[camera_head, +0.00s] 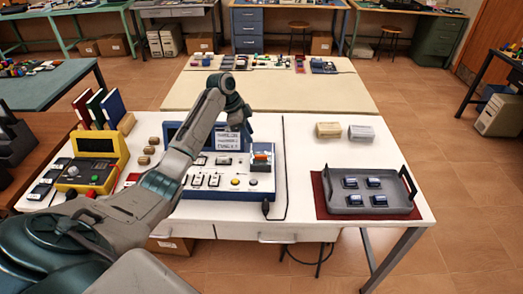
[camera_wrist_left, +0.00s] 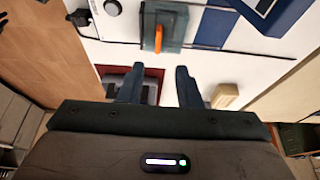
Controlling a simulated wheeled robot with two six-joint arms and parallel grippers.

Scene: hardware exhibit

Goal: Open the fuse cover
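The fuse cover (camera_head: 262,158) is a small dark, see-through box with an orange part, at the right rear of the white and blue control panel (camera_head: 234,192). In the left wrist view the cover (camera_wrist_left: 175,20) is near the top middle, with its orange tab (camera_wrist_left: 158,38) pointing toward my fingers; it looks closed. My left gripper (camera_head: 240,128) is above and behind the panel, a little left of the cover in the head view. In the left wrist view its two fingers (camera_wrist_left: 160,74) are apart with nothing held between them. My right gripper is not in view.
A grey tray (camera_head: 348,206) with several dark modules lies on a red mat at the right. Two small blocks (camera_head: 328,130) (camera_head: 361,133) stand behind it. A yellow case (camera_head: 98,160) is at the left. A black cable (camera_head: 284,160) runs along the panel's right side.

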